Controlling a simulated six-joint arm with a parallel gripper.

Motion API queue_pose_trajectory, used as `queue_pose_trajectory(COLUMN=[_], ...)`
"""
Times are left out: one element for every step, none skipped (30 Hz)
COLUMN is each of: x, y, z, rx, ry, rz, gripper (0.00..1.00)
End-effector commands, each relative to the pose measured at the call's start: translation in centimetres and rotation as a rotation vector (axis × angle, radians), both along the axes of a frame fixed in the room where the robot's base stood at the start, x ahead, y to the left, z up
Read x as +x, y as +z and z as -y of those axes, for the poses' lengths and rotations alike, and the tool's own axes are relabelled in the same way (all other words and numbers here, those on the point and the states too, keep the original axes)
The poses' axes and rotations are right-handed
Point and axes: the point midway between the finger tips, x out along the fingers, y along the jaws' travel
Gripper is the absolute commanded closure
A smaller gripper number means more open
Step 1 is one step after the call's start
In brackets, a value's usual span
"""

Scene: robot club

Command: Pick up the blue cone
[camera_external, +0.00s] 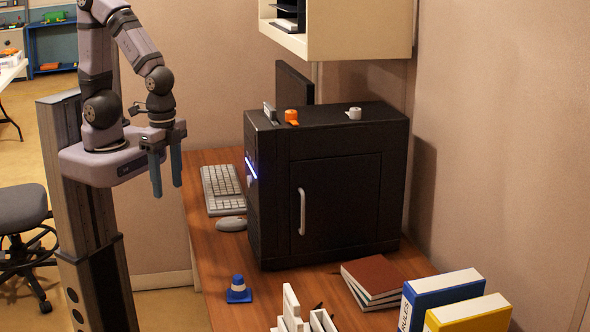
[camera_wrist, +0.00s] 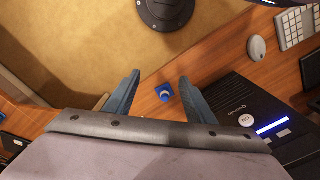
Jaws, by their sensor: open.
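The blue cone (camera_external: 238,290) has a white band and a square base. It stands upright on the wooden desk, near its left edge, in front of the black cabinet. In the wrist view the cone (camera_wrist: 164,92) shows small, between the two blue-grey fingers and well beyond them. My gripper (camera_external: 164,192) is open and empty, pointing down. In the external view it hangs high up, to the left of the desk and up and left of the cone. In the wrist view its fingers (camera_wrist: 154,80) are spread apart.
The black cabinet (camera_external: 335,200) stands on the desk (camera_external: 215,265) with an orange item (camera_external: 291,117) on top. A keyboard (camera_external: 222,188) and mouse (camera_external: 232,224) lie to its left. Books (camera_external: 375,280), binders (camera_external: 450,295) and a white rack (camera_external: 292,305) sit right of the cone.

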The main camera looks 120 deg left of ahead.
Motion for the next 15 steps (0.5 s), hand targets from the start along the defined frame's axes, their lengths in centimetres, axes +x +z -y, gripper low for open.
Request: queue_pose_trajectory(x=[0.0,-0.1,-0.2,-0.3,-0.4,-0.7,-0.9,-1.2,-1.7,-2.0,-2.4,-2.9,-3.2,-3.6,-4.0], y=[0.0,-0.1,-0.3,-0.4,-0.6,-0.9,-1.3,-1.6,-2.2,-2.6,-3.0,-3.6,-4.1,-4.6,-5.1], z=[0.0,0.0,0.0,0.0,0.0,0.0,0.1,0.1,0.2,0.4,0.5,0.8,1.1,1.4,1.9], rx=[-0.001,-0.002,-0.006,-0.010,-0.016,-0.027,-0.037,-0.052,-0.072,-0.091,-0.112,-0.146,-0.175,-0.205,-0.250], ry=[0.002,0.005,0.011,0.018,0.028,0.045,0.061,0.082,0.111,0.137,0.166,0.208,0.242,0.278,0.327], rz=[-0.002,-0.006,-0.015,-0.025,-0.037,-0.060,-0.079,-0.104,-0.141,-0.171,-0.204,-0.252,-0.289,-0.327,-0.378], gripper=[0.50,0.50,0.50,0.50,0.50,0.50,0.50,0.50,0.50,0.50,0.50,0.50,0.50,0.50,0.50])
